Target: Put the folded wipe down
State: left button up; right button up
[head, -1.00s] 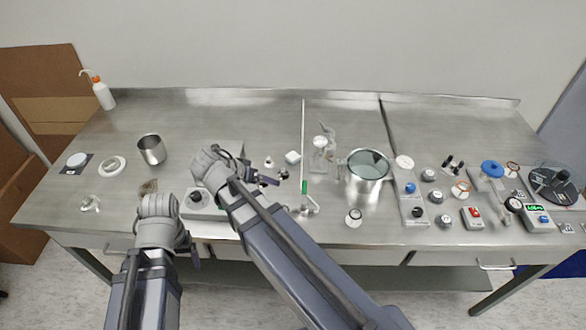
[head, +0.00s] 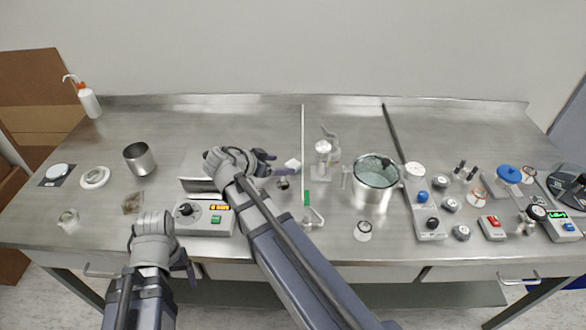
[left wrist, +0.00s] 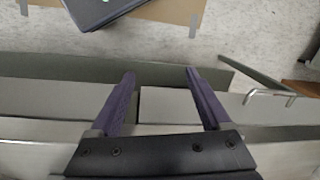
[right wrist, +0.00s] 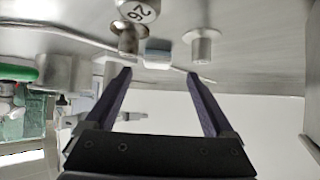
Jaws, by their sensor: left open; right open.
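A small pale block (head: 292,163), possibly the folded wipe, lies on the steel bench just beyond my right gripper (head: 276,164). A brownish, see-through square (head: 132,203) lies flat on the bench at the left; I cannot tell which of the two is the wipe. My left gripper (left wrist: 160,75) is open and empty at the bench's front edge, with drawer fronts and floor behind it.
A steel beaker (head: 139,159) is at the left, a large glass-topped pot (head: 376,172) right of centre. Several small instruments crowd the right.

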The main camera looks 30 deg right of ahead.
aim_at(292, 164)
jog(key=b+x, duration=0.2)
jog(key=x, duration=0.2)
jog(key=shift+s+d+f, duration=0.1)
jog(key=shift+s+d, duration=0.05)
jog(key=shift+d, duration=0.05)
jog(key=shift+d+f+b, duration=0.15)
jog(key=shift+d+b, duration=0.2)
jog(key=shift+d, duration=0.05)
jog(key=shift+c, duration=0.3)
grip_shut()
